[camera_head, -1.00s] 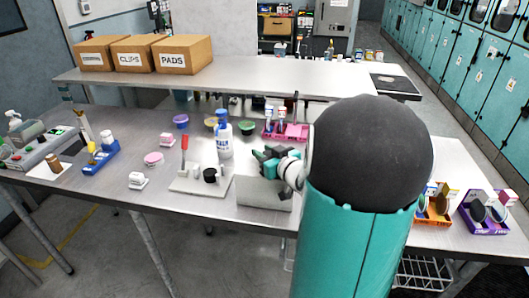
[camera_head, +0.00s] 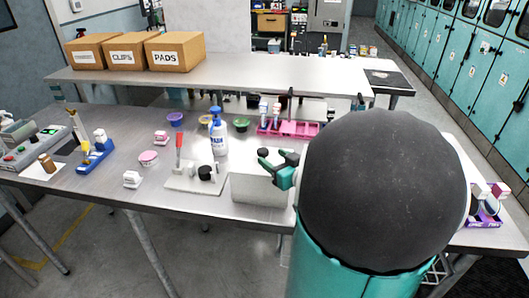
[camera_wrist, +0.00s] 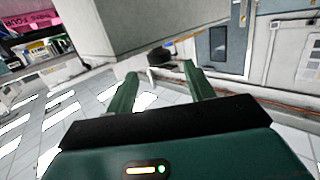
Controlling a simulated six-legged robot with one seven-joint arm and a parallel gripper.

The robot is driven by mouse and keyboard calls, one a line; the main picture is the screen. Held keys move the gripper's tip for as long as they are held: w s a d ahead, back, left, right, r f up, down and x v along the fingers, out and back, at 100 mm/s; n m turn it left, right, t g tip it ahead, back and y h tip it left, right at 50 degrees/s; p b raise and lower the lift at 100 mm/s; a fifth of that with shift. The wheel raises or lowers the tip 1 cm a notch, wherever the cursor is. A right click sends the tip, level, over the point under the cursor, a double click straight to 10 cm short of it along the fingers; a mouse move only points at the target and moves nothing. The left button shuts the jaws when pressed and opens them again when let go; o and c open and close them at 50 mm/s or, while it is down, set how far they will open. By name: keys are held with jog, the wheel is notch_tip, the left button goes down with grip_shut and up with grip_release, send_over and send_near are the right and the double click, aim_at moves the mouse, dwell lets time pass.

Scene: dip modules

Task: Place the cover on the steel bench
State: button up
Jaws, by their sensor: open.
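A pale grey box-like cover (camera_head: 258,190) stands near the front edge of the steel bench (camera_head: 85,200), left of my arm. My gripper (camera_head: 272,160) is at the upper right of this cover, its fingers pointing left. Its two green fingers (camera_wrist: 158,82) are spread apart in the wrist view, with nothing held between them. A small dark knob-like piece (camera_wrist: 160,57) shows just beyond the fingertips there. I cannot tell from the frames whether the fingers touch the cover. My arm hides the bench to the right of it.
A white plate with a red-handled clamp (camera_head: 179,150) lies left of the cover. A white and blue bottle (camera_head: 218,137) and a pink rack (camera_head: 298,129) stand behind. Cardboard boxes (camera_head: 175,52) sit on the rear shelf. Bench room shows at the front left (camera_head: 100,190).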

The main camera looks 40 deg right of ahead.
jog(key=a+r+h, duration=0.1)
jog(key=a+r+g+h, duration=0.1)
jog(key=r, duration=0.1)
jog(key=shift+a+r+g+h, duration=0.15)
jog(key=shift+g+h, duration=0.15)
jog(key=s+a+g+y, duration=0.2)
jog(key=s+a+g, duration=0.2)
jog(key=a, duration=1)
jog(key=s+a+n+g+y, duration=0.1)
jog(key=s+a+g, duration=0.3)
jog(key=a, duration=1)
jog(key=shift+s+g+y, duration=0.4)
jog(key=shift+s+y, duration=0.4)
jog(key=shift+s, duration=0.4)
